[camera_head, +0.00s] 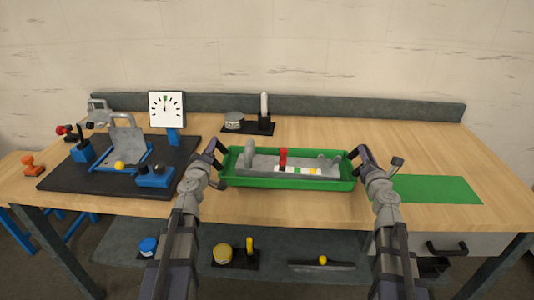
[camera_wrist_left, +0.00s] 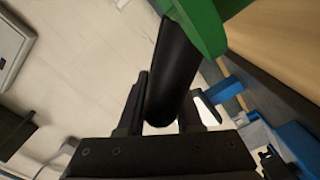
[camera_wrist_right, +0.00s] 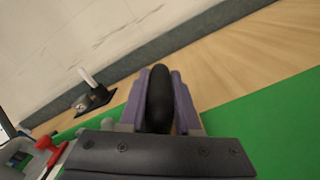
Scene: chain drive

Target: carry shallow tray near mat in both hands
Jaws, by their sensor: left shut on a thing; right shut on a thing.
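The shallow green tray (camera_head: 290,184) is at the middle of the workbench in the head view, left of the flat green mat (camera_head: 440,189). It holds grey metal parts, a red piece (camera_head: 283,156) and a strip with white and yellow blocks. My left gripper (camera_head: 217,160) is shut on the tray's left handle, a black bar that shows in the left wrist view (camera_wrist_left: 172,70). My right gripper (camera_head: 359,158) is shut on the right handle, a black bar in the right wrist view (camera_wrist_right: 159,100). The tray looks level; I cannot tell whether it touches the bench.
A black board (camera_head: 60,178) with a grey stand and blue blocks is at the left, by a white dial (camera_head: 167,109). A dark holder (camera_head: 250,128) with a white cylinder stands behind the tray. A lower shelf (camera_head: 300,245) carries small parts. Bench between tray and mat looks clear.

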